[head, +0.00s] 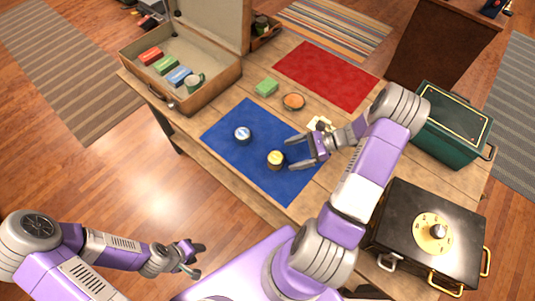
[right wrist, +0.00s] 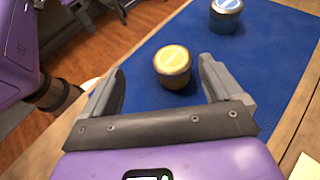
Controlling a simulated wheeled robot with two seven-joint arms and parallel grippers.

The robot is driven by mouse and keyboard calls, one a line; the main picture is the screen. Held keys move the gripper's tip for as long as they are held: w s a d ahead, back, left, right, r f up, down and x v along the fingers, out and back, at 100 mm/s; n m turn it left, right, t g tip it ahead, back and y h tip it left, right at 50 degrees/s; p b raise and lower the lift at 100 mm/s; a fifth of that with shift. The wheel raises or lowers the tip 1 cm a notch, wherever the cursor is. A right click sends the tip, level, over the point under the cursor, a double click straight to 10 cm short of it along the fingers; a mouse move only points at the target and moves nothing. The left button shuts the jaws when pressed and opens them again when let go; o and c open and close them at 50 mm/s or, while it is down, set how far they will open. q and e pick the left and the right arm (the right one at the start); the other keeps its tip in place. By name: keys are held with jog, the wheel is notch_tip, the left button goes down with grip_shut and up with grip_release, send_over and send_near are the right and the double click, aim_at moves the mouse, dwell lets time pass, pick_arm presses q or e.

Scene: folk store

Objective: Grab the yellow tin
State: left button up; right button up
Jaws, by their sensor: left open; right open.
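The yellow tin (head: 275,160) is a small round tin with a yellow lid, standing upright on the blue mat (head: 245,181). My right gripper (head: 290,154) is open beside it, with the tin just off its fingertips in the head view. In the right wrist view the yellow tin (right wrist: 172,67) shows between and a little beyond the open fingers (right wrist: 160,85); I cannot tell if either finger touches it. A second tin with a blue and white lid (head: 242,134) stands on the mat further left. My left gripper (head: 193,262) is open and empty, away from the table.
An open suitcase (head: 205,99) with small boxes and a mug is at the table's left end. A green box (head: 452,122) and a black box (head: 425,232) stand right.

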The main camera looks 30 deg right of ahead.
aim_at(276, 158)
jog(key=shift+w+d+f+b, duration=0.15)
jog(key=shift+f+b, duration=0.1)
jog(key=shift+f, duration=0.15)
jog(key=shift+w+d+f+b, duration=0.1)
jog(key=shift+f+b, duration=0.1)
jog(key=shift+f, duration=0.15)
jog(key=shift+s+d+f+b, duration=0.1)
jog(key=shift+s+f+b, duration=0.1)
jog(key=shift+b, duration=0.25)
jog(key=x, duration=0.4)
jog(key=w+b+x, duration=0.1)
jog(key=x, duration=0.2)
jog(key=shift+d+f, duration=0.2)
jog(key=shift+d, duration=0.15)
jog(key=shift+w+a+f, duration=0.1)
jog(key=shift+a, duration=0.25)
pick_arm(q)
notch_tip(276, 158, down, 4)
jog(key=shift+w+r, duration=0.15)
pick_arm(e)
jog(key=c, duration=1.1)
